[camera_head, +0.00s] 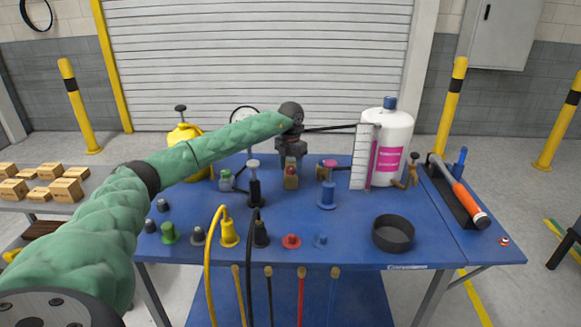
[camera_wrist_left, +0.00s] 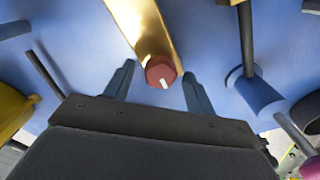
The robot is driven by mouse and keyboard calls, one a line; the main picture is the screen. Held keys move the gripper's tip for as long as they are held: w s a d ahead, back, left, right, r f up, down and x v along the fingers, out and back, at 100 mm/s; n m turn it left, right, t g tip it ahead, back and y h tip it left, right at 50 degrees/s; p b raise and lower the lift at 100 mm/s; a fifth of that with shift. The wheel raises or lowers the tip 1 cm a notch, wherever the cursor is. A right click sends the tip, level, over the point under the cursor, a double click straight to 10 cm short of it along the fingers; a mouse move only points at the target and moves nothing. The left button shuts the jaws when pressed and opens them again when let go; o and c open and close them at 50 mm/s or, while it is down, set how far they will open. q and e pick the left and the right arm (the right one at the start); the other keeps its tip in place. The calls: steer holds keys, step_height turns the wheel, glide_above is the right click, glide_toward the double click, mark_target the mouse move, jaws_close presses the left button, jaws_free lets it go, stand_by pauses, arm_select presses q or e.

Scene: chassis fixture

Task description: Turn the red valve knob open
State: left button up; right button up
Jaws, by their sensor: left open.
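The red valve knob (camera_wrist_left: 161,73) has a white mark on its face and sits on the end of a brass body (camera_wrist_left: 142,28) in the left wrist view. My left gripper (camera_wrist_left: 159,76) is open, with one finger on each side of the knob and a visible gap to both. In the head view my left gripper (camera_head: 290,155) points down above the brass valve (camera_head: 291,182), with the red knob (camera_head: 291,170) just under it. The gripper partly hides the valve there. My right gripper is not in view.
Fittings stand close by on the blue table (camera_head: 350,268): a black-stemmed one (camera_head: 254,190) to the left and a blue-based one (camera_head: 327,198) to the right. A white bottle (camera_head: 392,145), a black ring (camera_head: 393,234) and an orange-handled hammer (camera_head: 468,200) are farther right.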

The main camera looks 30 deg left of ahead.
mark_target(291, 168)
arm_select(q)
steer(key=shift+r, duration=0.45)
step_height(291, 168, up, 2)
steer(key=shift+w+r+b, duration=0.1)
steer(key=shift+r+b, duration=0.05)
steer(key=shift+b, duration=0.45)
step_height(291, 168, up, 4)
steer(key=shift+f+b, duration=0.25)
steer(key=shift+b, duration=0.15)
steer(key=shift+r, duration=0.5)
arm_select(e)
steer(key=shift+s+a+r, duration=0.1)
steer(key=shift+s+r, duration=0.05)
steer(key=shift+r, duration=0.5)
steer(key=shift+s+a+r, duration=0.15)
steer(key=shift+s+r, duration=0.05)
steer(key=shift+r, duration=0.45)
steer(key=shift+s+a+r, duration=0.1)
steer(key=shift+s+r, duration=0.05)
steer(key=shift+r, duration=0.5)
